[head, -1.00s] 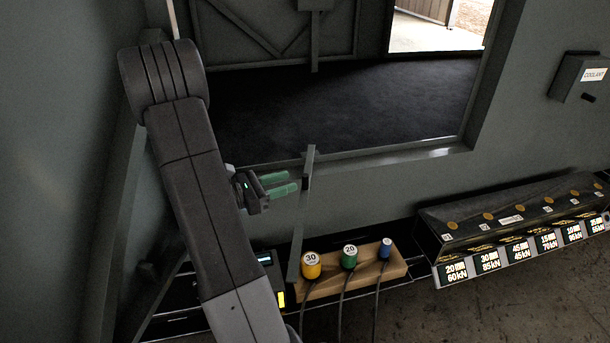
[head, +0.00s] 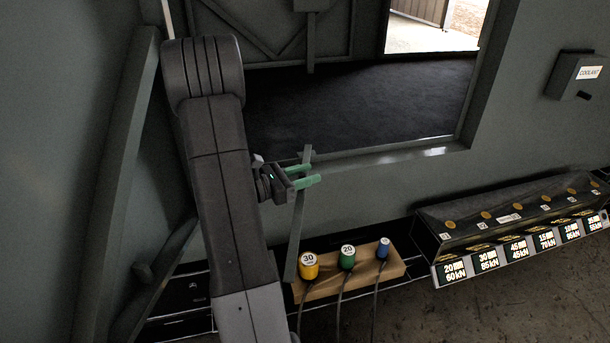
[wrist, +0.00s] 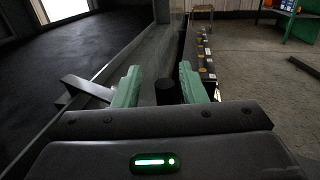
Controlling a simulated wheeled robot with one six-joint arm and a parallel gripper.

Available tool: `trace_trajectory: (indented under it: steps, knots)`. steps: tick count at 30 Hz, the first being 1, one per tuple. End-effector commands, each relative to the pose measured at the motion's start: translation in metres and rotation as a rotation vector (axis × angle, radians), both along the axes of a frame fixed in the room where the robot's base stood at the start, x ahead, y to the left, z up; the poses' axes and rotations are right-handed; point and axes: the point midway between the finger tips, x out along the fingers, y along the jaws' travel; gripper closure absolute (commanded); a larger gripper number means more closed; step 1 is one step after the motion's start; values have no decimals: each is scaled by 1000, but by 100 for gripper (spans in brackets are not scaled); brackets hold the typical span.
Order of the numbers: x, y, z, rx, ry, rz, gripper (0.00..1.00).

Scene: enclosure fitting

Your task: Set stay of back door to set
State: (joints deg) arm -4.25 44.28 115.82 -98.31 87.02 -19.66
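A thin grey bar (head: 297,235), which looks like the stay, runs from the lower sill of the opening down towards the wooden block. My gripper (head: 310,174) reaches it from the left, with its green fingers overlapping the bar's upper part. The fingers partly hide the bar in the head view. I cannot tell which panel is the back door.
A wooden block (head: 345,281) with yellow, green and blue numbered plugs sits below the gripper. A long black unit with lit labels (head: 505,225) stands at right. A coolant box (head: 577,74) hangs on the right wall. The dark floor (head: 350,105) inside the opening is clear.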

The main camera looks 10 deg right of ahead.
Motion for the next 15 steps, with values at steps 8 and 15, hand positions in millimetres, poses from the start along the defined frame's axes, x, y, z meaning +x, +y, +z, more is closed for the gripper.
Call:
trace_trajectory:
  steps: [8,15]
  knots:
    - [0,0,0,0,0,1,100]
    - [3,4,1,0,-3,4,100]
